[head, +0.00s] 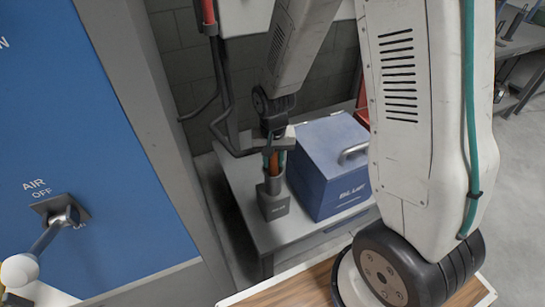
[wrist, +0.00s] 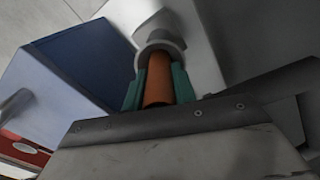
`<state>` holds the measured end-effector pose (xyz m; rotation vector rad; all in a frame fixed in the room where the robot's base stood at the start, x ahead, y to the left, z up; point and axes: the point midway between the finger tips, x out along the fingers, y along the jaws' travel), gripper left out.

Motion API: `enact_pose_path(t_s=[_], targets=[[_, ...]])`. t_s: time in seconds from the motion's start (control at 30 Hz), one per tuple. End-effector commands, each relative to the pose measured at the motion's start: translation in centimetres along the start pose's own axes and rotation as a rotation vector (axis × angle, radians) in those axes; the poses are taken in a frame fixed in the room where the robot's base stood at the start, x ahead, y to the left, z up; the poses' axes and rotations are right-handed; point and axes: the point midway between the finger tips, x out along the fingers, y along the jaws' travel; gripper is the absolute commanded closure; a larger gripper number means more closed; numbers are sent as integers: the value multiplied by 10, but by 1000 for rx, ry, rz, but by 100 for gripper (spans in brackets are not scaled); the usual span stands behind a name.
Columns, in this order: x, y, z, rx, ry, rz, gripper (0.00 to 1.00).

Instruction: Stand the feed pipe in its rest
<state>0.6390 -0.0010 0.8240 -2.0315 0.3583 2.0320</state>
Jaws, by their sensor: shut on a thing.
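The feed pipe (head: 269,165) is orange and upright between the teal fingers of my gripper (head: 273,160). Its lower end meets the mouth of a dark grey block-shaped rest (head: 274,205) on the metal bench; how deep it sits is hidden. In the wrist view the orange pipe (wrist: 168,90) lies between the two teal fingers of my gripper (wrist: 156,84). The grey ring-shaped mouth of the rest (wrist: 160,47) surrounds the pipe's far end. My gripper is shut on the pipe, close above the rest.
A blue box (head: 327,172) with a metal handle stands right of the rest on the bench (head: 237,178). A dark bent bar (head: 222,125) hangs close left of my gripper. A blue cabinet (head: 110,200) with an AIR lever (head: 60,225) fills the left.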

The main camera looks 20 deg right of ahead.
Motion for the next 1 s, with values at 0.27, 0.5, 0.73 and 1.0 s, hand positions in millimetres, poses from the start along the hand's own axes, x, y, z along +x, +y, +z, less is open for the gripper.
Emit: enact_pose_path(t_s=[0.27, 0.5, 0.73, 1.0], targets=[[0, 0, 0, 0, 0, 0, 48], [0, 0, 0, 0, 0, 0, 48], [-23, 0, -1, 0, 5, -2, 48], [-66, 0, -1, 0, 3, -1, 48]])
